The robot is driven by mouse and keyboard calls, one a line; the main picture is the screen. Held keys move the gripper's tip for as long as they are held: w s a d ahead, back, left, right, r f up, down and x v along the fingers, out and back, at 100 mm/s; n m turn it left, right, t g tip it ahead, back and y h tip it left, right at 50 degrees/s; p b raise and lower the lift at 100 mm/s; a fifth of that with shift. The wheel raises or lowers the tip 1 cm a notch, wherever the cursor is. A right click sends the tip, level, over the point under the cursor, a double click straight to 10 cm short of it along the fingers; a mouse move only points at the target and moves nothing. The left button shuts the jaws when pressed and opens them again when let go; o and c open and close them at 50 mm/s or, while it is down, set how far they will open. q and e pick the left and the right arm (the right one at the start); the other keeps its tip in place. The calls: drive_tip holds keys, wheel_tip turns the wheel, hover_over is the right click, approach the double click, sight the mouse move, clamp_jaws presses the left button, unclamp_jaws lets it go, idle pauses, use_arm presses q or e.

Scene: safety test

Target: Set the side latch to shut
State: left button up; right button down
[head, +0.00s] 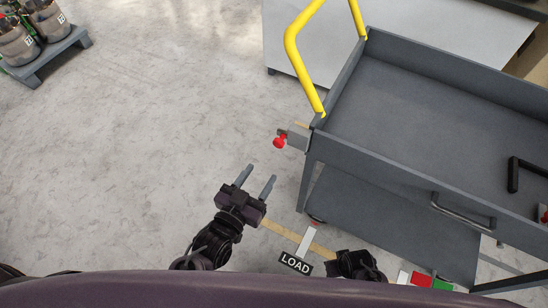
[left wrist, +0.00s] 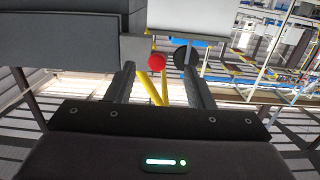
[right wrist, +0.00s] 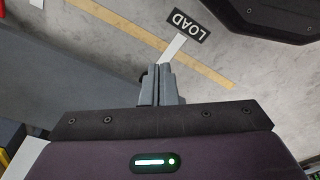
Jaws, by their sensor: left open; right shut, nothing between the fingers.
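A latch with a red knob (head: 279,142) and a grey bracket (head: 298,137) sits on the near-left corner of the grey cart (head: 345,165). I cannot tell whether it is set open or shut. My left gripper (head: 262,172) is open and empty, short of the knob and below it in the head view. In the left wrist view the knob (left wrist: 157,62) appears between the open fingers (left wrist: 158,75), apart from them. My right gripper (right wrist: 159,72) is shut and empty over the floor; in the head view its fingers are hard to make out.
A yellow handle (head: 292,52) rises from the cart's left end. A black handle (head: 512,175) and a red part (head: 544,216) show at the far right. A LOAD sign (head: 295,263) marks the floor. A pallet with containers (head: 48,65) stands far left. The floor left of the cart is clear.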

sight(277, 145)
use_arm(q)
drive_tip(key=shift+t, duration=0.3)
drive_tip(key=w+d, duration=0.1)
drive_tip(key=w, duration=0.1)
drive_tip(key=w+d+r, duration=0.1)
drive_tip(key=w, duration=0.1)
drive_tip(key=w+d+r, duration=0.1)
drive_tip(key=w, duration=0.2)
drive_tip(key=shift+w+d+r+b, duration=0.1)
drive_tip(key=shift+d+r+b, duration=0.1)
drive_tip(key=shift+d+b, duration=0.1)
use_arm(e)
drive_tip(key=shift+w+a+r, duration=0.15)
drive_tip(key=shift+w+r, duration=0.1)
drive_tip(key=shift+r, duration=0.25)
drive_tip(key=shift+w+a+r, duration=0.15)
drive_tip(key=shift+w+r, duration=0.1)
drive_tip(key=shift+r, duration=0.2)
